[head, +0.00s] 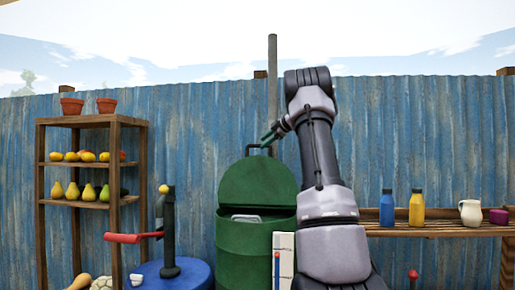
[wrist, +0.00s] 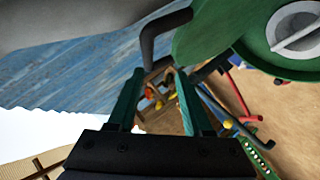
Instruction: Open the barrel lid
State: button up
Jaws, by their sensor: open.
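The green barrel (head: 240,248) stands in the middle of the head view. Its green lid (head: 257,183) is raised and tilted up at the back, and the barrel's mouth shows below it. A dark bent handle (head: 252,147) sits at the lid's upper edge. My gripper (head: 267,137) is at the handle, with its green fingers spread. In the wrist view the open, empty fingers (wrist: 159,75) point toward the dark handle (wrist: 150,45), which shows at or just beyond the tips; I cannot tell if they touch. The lid (wrist: 205,35) shows at upper right.
A pale object (head: 246,218) shows in the barrel's mouth. A blue drum (head: 172,275) with a red-handled device (head: 125,238) stands at left, near a wooden shelf (head: 92,120) of fruit. A bench (head: 440,230) with bottles is at right. A corrugated wall (head: 200,130) closes the back.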

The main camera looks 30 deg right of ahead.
jog(key=v, duration=0.3)
jog(key=shift+r, duration=0.3)
jog(key=s+a+r+m+t+h, duration=0.1)
jog(key=s+a+r+m+t, duration=0.15)
jog(key=r, duration=0.45)
jog(key=s+a+r+m+t+h, duration=0.1)
jog(key=a+r+m+t, duration=0.25)
jog(key=r, duration=0.25)
jog(key=s+a+m+h, duration=0.2)
jog(key=s+m+h, duration=0.3)
jog(key=s+m, duration=0.15)
jog(key=s+a+f+m+g+y, duration=0.1)
jog(key=s+a+f+m+g, duration=0.1)
jog(key=s+a+f, duration=0.5)
jog(key=s+a+f+m+g+y, duration=0.2)
jog(key=s+a+f+g, duration=0.3)
jog(key=s+f, duration=0.8)
jog(key=s+a+f+m+g+y, duration=0.2)
jog(key=s+a+f+m+g, duration=0.1)
jog(key=s+a+f, duration=0.6)
jog(key=s+f, duration=0.1)
jog(key=s, duration=0.2)
jog(key=shift+s+a+g, duration=0.25)
jog(key=shift+s+g, duration=0.15)
